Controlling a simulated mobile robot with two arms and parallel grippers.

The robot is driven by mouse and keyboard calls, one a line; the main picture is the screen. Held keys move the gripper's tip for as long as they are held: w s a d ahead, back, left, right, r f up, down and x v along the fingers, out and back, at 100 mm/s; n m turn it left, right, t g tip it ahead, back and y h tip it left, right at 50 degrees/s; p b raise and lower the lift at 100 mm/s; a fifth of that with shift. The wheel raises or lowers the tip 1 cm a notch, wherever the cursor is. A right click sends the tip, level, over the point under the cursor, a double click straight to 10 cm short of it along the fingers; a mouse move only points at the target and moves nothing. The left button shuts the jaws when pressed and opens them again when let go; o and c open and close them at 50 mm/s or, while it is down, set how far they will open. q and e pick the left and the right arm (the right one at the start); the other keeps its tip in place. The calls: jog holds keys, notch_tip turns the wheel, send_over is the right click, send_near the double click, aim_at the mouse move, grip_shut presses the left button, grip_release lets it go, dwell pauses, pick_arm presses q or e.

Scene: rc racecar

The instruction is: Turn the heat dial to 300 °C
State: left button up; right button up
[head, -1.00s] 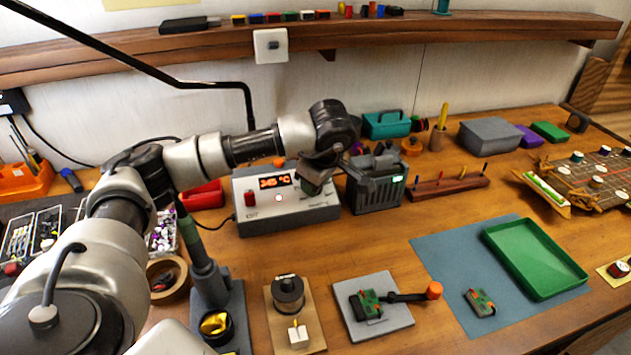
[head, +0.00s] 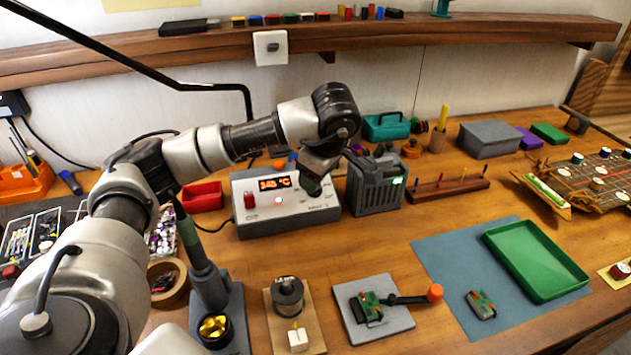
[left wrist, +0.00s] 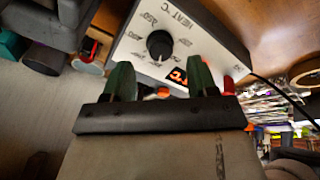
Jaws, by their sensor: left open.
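The heat station is a grey-white box (head: 285,216) on the bench, with a lit orange display (head: 274,183) that appears to read 345 °C. Its black round heat dial (left wrist: 159,44) shows in the left wrist view, with a white pointer mark and printed numbers around it. In the head view my arm hides the dial. My left gripper (left wrist: 161,68) is open, its two green fingers pointing at the panel on either side of the dial. The fingers look apart from the dial. In the head view the left gripper (head: 313,186) hangs over the box's right part. My right gripper is not in view.
A dark grey unit (head: 376,190) stands close to the right of the box. A red tray (head: 203,197) is at its left. A soldering iron stand (head: 215,300), a spool (head: 288,293) and a board holder (head: 375,308) stand in front, with some bare wood between.

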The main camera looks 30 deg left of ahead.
pick_arm(q)
jog(key=v, duration=0.7)
jog(key=shift+d, duration=0.1)
